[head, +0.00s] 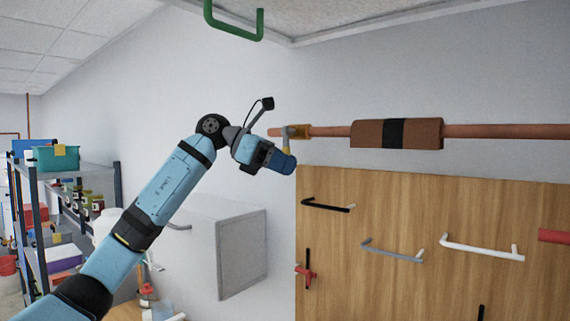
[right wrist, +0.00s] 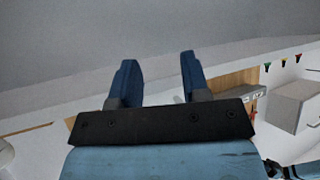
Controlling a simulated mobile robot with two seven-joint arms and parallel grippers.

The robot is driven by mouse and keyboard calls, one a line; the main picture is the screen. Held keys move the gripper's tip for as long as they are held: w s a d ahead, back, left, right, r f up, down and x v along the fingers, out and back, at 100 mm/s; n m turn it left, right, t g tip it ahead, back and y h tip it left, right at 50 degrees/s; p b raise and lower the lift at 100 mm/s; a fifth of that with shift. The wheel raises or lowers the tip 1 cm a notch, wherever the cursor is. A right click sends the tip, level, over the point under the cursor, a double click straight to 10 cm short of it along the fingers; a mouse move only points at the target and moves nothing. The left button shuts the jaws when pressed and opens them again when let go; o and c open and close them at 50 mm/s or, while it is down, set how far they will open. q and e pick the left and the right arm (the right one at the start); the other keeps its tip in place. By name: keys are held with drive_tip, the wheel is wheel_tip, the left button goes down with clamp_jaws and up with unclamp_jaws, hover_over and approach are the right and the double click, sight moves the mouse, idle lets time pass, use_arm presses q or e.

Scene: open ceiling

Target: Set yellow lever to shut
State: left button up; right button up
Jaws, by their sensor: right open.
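A copper pipe (head: 495,131) runs along the wall in the head view, with a brass valve (head: 299,131) near its left end. A short bit of the yellow lever (head: 286,146) shows below the valve, pointing down. My left gripper (head: 286,163) is at the lever's lower end. Its blue fingers overlap the lever in the picture and hide its lower end. I cannot tell whether they touch or hold it. My right gripper (right wrist: 157,57) shows in the right wrist view, fingers apart with nothing between them.
A wooden panel (head: 330,235) with several handles stands below the pipe. A brown sleeve with a black band (head: 366,134) surrounds the pipe. A grey wall cabinet (head: 242,253) is below my left arm. A green handle (head: 235,31) hangs above. Shelving (head: 35,205) stands at left.

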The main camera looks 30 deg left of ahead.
use_arm(q)
drive_tip(key=b+v, duration=0.2)
drive_tip(key=v, duration=1.1)
drive_tip(key=shift+s+a+r+b, duration=0.15)
drive_tip(key=shift+a+b, duration=0.15)
drive_tip(key=shift+a, duration=0.05)
